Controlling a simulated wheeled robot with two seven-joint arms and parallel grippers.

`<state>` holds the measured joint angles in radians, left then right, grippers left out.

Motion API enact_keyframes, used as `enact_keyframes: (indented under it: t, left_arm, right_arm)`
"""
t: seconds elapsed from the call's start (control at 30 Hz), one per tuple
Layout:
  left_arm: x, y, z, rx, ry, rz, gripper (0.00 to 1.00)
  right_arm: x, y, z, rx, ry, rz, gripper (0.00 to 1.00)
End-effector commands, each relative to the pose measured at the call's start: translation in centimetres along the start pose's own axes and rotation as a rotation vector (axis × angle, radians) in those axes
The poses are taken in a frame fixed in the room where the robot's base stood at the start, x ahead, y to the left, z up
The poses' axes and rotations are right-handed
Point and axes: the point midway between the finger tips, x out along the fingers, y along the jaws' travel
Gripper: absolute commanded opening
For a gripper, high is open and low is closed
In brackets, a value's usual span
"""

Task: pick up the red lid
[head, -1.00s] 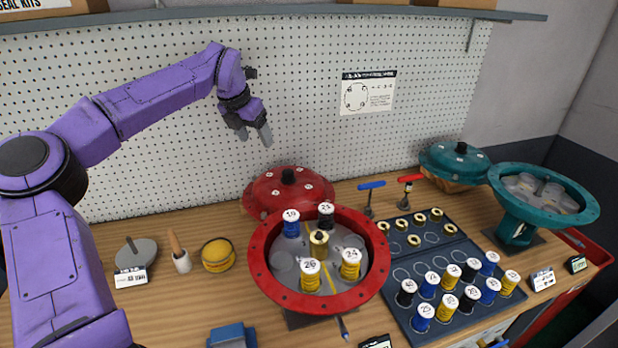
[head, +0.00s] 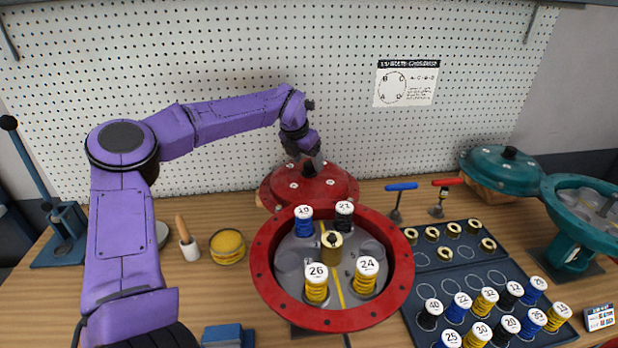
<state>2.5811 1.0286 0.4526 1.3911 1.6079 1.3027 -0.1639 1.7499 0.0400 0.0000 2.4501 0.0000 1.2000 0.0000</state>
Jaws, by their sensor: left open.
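The red lid (head: 322,187) is a round dome with bolts around its rim. It sits on the bench behind the red valve body (head: 262,270). Its dark top knob is partly hidden by my left gripper. My left gripper (head: 310,165) is open, pointing down at the top of the lid; I cannot tell whether its fingers straddle the knob or touch it. The open red body holds blue, black and yellow numbered spools and a brass centre piece (head: 331,240). My right gripper is out of view.
A teal lid (head: 503,168) and teal body (head: 585,222) stand at the right. A dark tray (head: 462,262) holds several spools and brass rings. Blue and red T-handled tools (head: 400,187) stand right of the red lid. A yellow tin (head: 227,247) is at left.

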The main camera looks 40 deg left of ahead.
Motion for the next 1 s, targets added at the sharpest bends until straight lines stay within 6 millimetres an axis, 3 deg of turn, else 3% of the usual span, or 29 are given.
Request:
enact_keyframes:
  t: [0.13,0.37,0.57,0.6,1.0]
  left_arm:
    - [1.8,0.1,0.0,-0.002,0.002,0.000,0.68]
    - [2.1,0.1,-0.1,-0.003,-0.001,0.000,0.68]
    - [2.0,0.1,-0.1,-0.003,-0.001,0.000,0.03]
    - [2.0,0.2,-0.1,-0.003,-0.001,0.000,0.00]
    - [2.0,0.2,-0.1,-0.003,0.000,0.000,0.00]
  right_arm:
    - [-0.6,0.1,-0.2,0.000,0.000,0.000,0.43]
    - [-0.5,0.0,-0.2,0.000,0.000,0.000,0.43]
    - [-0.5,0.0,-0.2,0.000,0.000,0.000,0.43]
    - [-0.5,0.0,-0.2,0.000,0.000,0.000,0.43]
    - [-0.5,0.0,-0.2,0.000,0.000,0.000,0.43]
